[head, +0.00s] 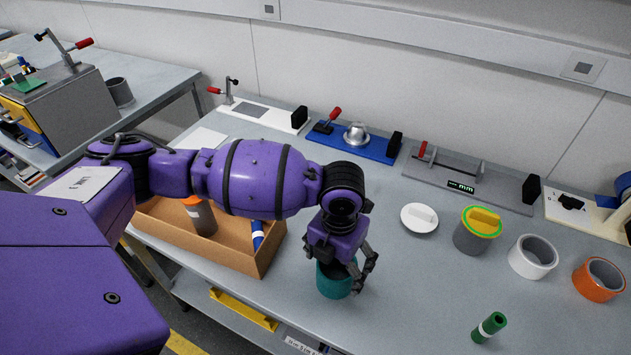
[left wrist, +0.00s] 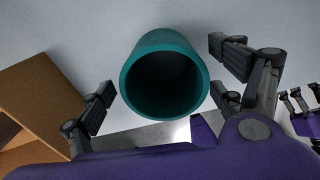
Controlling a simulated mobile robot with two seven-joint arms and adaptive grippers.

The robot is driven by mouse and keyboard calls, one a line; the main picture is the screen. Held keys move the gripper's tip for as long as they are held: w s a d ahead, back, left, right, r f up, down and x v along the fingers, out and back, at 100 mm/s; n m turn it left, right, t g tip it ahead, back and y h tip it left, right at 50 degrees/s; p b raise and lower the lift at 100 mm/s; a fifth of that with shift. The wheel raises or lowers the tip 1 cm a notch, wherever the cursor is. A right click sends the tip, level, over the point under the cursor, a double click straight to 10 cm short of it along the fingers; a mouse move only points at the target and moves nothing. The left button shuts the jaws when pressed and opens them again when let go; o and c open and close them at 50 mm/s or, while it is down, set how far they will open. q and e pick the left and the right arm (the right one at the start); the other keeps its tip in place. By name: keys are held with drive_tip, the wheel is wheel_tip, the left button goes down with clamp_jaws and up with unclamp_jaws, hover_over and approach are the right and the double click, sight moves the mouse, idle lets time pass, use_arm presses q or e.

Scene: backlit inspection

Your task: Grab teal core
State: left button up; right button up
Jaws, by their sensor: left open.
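The teal core (head: 333,283) is a hollow cylinder standing upright on the grey bench near its front edge. In the left wrist view the teal core (left wrist: 164,75) shows its open top, dark inside. My left gripper (head: 352,272) is right above and around the upper part of the core, partly hiding it. In the left wrist view the fingers of my left gripper (left wrist: 160,75) are spread on either side of the core, with gaps between them and its wall.
A cardboard tray (head: 225,255) with a grey-orange cylinder (head: 200,214) and a blue-white tube (head: 258,235) is left of the core.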

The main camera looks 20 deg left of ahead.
sight(335, 273)
use_arm(q)
drive_tip(key=shift+d+f, duration=0.1)
drive_tip(key=shift+f, duration=1.85)
drive_tip(key=c, duration=1.3)
